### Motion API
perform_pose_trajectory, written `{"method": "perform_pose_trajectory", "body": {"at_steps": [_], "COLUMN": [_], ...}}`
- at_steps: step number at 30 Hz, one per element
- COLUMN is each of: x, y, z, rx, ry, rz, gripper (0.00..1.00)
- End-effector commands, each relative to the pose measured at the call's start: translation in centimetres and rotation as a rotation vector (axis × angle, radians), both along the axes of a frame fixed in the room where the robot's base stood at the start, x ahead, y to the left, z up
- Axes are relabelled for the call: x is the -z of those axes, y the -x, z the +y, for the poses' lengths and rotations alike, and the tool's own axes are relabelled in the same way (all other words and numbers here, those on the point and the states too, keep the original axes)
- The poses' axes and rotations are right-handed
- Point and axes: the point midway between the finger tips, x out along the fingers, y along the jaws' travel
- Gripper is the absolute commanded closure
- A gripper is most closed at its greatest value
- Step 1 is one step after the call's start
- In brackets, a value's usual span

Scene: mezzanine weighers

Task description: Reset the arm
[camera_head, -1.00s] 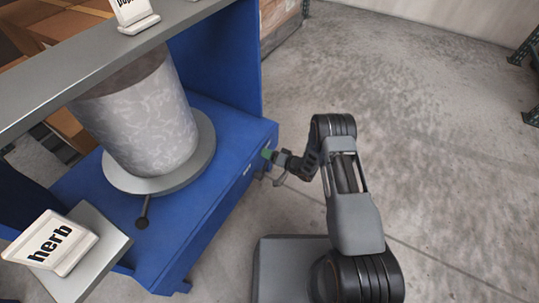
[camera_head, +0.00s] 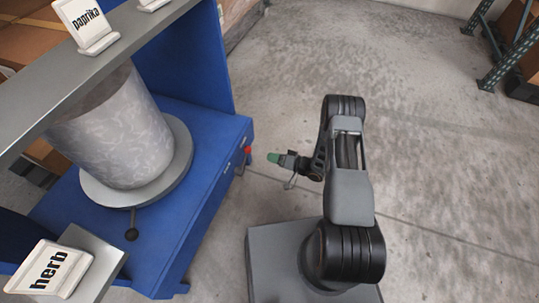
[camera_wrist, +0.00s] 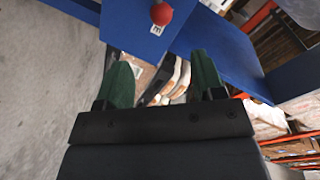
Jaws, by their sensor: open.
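My gripper (camera_head: 274,158) extends from my folded arm toward the left and stands a short way right of the blue weighing stand's front edge. In the wrist view, its two green fingers (camera_wrist: 163,82) are spread apart with nothing held between them. A red knob (camera_head: 248,150) sits on the stand's front edge, apart from my gripper. The knob also shows in the wrist view (camera_wrist: 161,14), beyond the fingertips.
The blue stand (camera_head: 205,200) carries a grey cylindrical drum (camera_head: 125,140) on a round plate (camera_head: 182,165). Signs reading "paprika" (camera_head: 88,24) and "herb" (camera_head: 50,268) stand on grey ledges. Shelving (camera_head: 490,50) is at the far right. Open concrete floor (camera_head: 430,150) lies right of my arm.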

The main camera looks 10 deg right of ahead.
Motion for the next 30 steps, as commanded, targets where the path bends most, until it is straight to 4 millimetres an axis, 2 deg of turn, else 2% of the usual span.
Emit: {"method": "perform_pose_trajectory", "body": {"at_steps": [17,20,23,26,29,30], "x": [0.0,-0.7,-3.2,-8.0,-14.9,-18.0], "y": [0.1,-0.2,-1.6,-4.2,-6.9,-7.7], "z": [-0.2,-0.3,-0.7,-1.8,-3.6,-4.4], "rx": [0.002,0.005,0.026,0.075,0.148,0.183], "ry": [0.000,0.014,0.091,0.243,0.447,0.531], "rz": [0.001,-0.006,-0.027,-0.063,-0.096,-0.102], "gripper": [0.38,0.38,0.38,0.38,0.38,0.38]}}
